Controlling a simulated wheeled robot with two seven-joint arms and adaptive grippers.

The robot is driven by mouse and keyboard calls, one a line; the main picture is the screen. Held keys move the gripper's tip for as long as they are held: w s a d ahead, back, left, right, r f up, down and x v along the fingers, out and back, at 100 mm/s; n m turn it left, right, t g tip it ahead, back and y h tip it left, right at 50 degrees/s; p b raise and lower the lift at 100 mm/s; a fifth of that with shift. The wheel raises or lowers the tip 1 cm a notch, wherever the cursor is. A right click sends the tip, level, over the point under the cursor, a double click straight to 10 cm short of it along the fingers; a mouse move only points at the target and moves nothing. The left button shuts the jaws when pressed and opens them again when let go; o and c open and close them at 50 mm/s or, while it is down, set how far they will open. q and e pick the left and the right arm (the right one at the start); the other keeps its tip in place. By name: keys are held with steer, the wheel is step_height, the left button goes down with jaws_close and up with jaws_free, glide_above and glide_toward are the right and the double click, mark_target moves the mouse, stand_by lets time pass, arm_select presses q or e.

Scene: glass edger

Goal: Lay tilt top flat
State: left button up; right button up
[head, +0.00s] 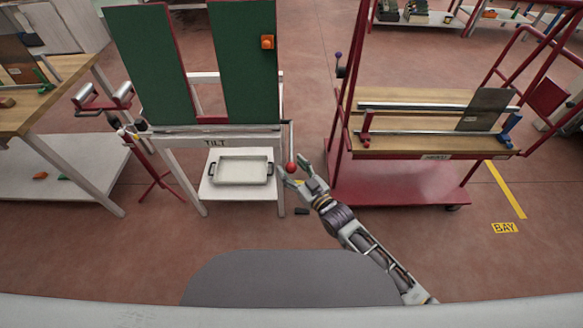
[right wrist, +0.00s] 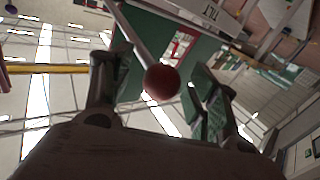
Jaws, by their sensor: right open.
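The tilt top (head: 249,62) is two dark green panels standing nearly upright on a white frame marked TILT (head: 215,142). A lever with a red ball knob (head: 291,167) hangs at the frame's right side. My right gripper (head: 299,182) is open just below and beside the knob. In the right wrist view the red knob (right wrist: 162,82) lies between the two spread fingers (right wrist: 160,95), with its rod running up and left. I cannot tell whether a finger touches it. My left gripper is not in view.
A tray (head: 240,181) sits on the frame's lower shelf. A red cart (head: 400,190) with a wooden top stands close on the right. A wooden bench (head: 75,68) and a red roller stand (head: 150,168) are on the left.

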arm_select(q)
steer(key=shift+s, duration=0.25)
arm_select(e)
steer(key=shift+w+a, duration=0.2)
steer(key=shift+w, duration=0.1)
steer(key=shift+c, duration=0.2)
jaws_close()
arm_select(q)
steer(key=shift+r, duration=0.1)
arm_select(e)
steer(key=shift+r, duration=0.1)
